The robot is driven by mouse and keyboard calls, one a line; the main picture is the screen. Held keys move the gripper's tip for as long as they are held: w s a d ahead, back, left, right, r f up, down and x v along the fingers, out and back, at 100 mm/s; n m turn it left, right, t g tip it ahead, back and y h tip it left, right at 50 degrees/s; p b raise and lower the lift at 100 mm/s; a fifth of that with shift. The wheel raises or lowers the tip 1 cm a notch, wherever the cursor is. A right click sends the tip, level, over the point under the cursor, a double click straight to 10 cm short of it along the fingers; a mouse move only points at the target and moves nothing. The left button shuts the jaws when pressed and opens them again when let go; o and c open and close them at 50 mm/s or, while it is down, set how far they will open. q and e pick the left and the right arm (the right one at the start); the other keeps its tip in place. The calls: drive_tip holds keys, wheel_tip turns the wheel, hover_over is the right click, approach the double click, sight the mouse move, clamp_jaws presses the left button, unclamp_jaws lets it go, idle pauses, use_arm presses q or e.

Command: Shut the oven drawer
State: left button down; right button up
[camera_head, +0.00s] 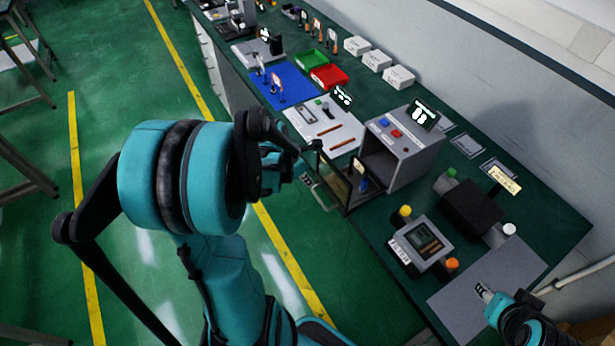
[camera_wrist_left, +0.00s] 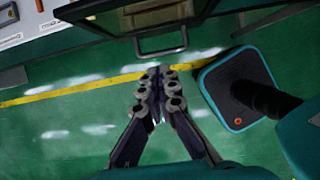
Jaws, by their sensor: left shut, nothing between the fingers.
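The oven (camera_head: 412,155) is a grey box on the green bench, with a blue and a red button on top and a dark open cavity. Its drawer (camera_head: 335,186) stands out from the front on the aisle side, partly hidden behind my left wrist. In the left wrist view, the drawer's dark panel (camera_wrist_left: 205,12) with its metal handle (camera_wrist_left: 161,50) is at the top. My left gripper (camera_wrist_left: 158,72) is shut and empty, its tips just below the handle in the picture; I cannot tell whether they touch. My right gripper (camera_head: 484,291) is over the grey mat, its jaws unclear.
A small device with yellow and orange knobs (camera_head: 421,244) and a black box (camera_head: 472,208) stand right of the oven. A white board with tools (camera_head: 325,125) and red and green trays (camera_head: 329,76) lie beyond it. The aisle floor (camera_head: 290,240) is clear.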

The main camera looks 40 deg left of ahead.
use_arm(q)
drive_tip(key=w+f, duration=0.2)
drive_tip(key=w+d+f+b, duration=0.1)
drive_tip(key=w, duration=0.1)
drive_tip(key=w+d+f, duration=0.1)
drive_tip(key=w+f, duration=0.1)
drive_tip(key=shift+d+f+b, duration=0.2)
drive_tip(key=shift+f+b, duration=0.1)
drive_tip(key=shift+f, duration=0.05)
use_arm(e)
wheel_tip(320, 180, down, 2)
drive_tip(key=shift+f, duration=0.1)
use_arm(q)
drive_tip(key=shift+w+d, duration=0.1)
